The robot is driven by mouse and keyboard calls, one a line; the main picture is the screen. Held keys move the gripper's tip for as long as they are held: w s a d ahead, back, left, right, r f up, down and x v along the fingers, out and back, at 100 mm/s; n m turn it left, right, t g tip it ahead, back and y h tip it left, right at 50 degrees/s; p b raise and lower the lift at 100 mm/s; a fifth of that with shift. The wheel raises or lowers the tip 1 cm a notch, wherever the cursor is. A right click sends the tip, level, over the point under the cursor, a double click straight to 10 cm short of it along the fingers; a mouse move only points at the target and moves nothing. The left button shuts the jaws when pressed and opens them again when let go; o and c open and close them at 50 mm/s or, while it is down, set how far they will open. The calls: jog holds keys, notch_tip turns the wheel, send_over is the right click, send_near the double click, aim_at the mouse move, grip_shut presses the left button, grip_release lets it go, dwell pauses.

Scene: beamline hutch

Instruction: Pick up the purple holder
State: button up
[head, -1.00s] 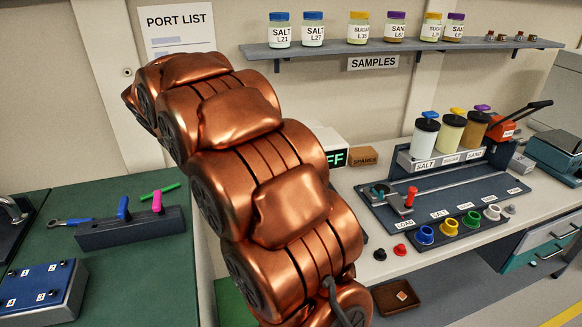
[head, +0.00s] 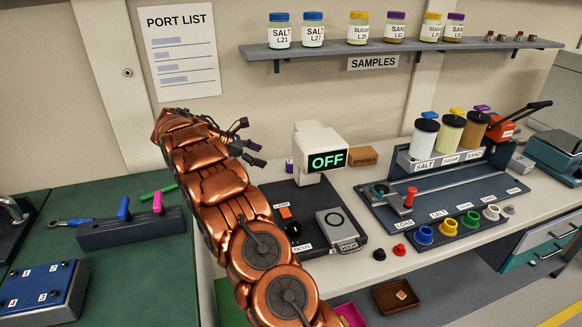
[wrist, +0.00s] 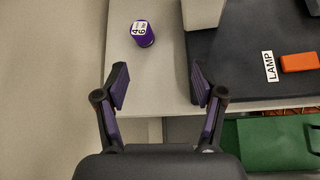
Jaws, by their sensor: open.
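The purple holder (wrist: 146,40) is a small purple cylinder with a white label on its top. In the wrist view it sits on the pale bench, ahead of my gripper (wrist: 160,84) and slightly left of the middle between the fingers. My gripper's two dark fingers are apart with nothing between them. In the head view, my gripper (head: 252,143) is above the left end of the bench.
A dark base plate (wrist: 240,75) with an orange block (wrist: 300,62) labelled LAMP lies right of the holder. A white device (head: 318,148) with an OFF display stands close by. The bench left of the holder ends at an edge. The sample shelf (head: 400,47) is on the wall above.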

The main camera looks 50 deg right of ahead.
jog(key=n+g+h, duration=0.1)
jog(key=g+h, duration=0.1)
send_near(287, 163)
jog(key=x, duration=0.3)
jog(key=shift+d+r, duration=0.15)
jog(key=shift+d, duration=0.1)
jog(key=shift+s+d+f+n, duration=0.15)
jog(key=shift+d+f+n, duration=0.15)
jog(key=shift+d+f, duration=0.1)
jog(key=shift+p+x, duration=0.4)
jog(key=shift+x, duration=0.85)
jog(key=shift+f+p+x, duration=0.2)
jog(key=shift+p+x, duration=0.9)
jog(key=shift+x, duration=1.7)
jog(key=shift+a, duration=0.15)
jog(key=c, duration=1.3)
